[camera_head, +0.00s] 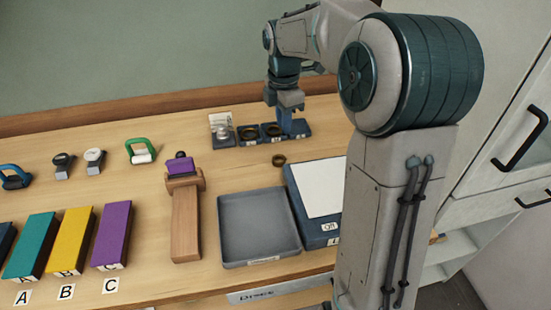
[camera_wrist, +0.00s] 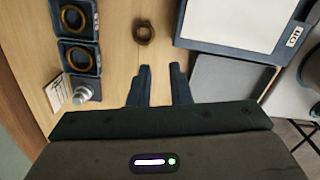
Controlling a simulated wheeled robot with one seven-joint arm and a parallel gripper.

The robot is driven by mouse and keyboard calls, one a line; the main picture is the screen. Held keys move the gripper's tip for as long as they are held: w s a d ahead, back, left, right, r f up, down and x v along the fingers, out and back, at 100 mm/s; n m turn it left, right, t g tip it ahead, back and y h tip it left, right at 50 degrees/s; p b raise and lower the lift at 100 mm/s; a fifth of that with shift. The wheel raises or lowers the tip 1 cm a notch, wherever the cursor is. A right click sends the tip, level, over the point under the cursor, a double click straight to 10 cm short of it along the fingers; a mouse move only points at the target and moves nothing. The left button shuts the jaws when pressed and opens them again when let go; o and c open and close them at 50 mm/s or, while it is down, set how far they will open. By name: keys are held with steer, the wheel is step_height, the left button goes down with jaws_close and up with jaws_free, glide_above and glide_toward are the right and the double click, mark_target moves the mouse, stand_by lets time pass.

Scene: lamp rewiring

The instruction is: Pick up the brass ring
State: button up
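A small brown, brass-like ring (camera_head: 278,160) lies loose on the wooden table, in front of a row of dark blue compartments. In the wrist view this loose ring (camera_wrist: 144,32) is beyond my fingertips, with clear table between. Two gold-brown rings (camera_wrist: 75,17) (camera_wrist: 77,57) sit in separate compartments to its left. I cannot tell from colour alone which ring is the brass one. My gripper (camera_wrist: 160,68) has its two dark fingers apart with nothing between them. In the head view my gripper (camera_head: 290,125) is low beside the right end of the row of compartments.
A silver fitting (camera_wrist: 82,94) stands at the end of the compartment row. A blue-framed white panel (camera_head: 320,188) and an empty grey tray (camera_head: 258,225) lie in front. A wooden stand with a purple top (camera_head: 181,165) is left of the tray. Table around the loose ring is clear.

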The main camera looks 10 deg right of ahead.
mark_target(282, 162)
steer(key=shift+n, duration=0.8)
steer(key=f, duration=0.5)
steer(key=w+f, duration=0.1)
steer(key=f, duration=0.4)
steer(key=w+f, duration=0.1)
steer(key=f, duration=0.4)
steer(key=shift+d+f, duration=0.1)
steer(key=shift+d, duration=0.1)
jaws_close()
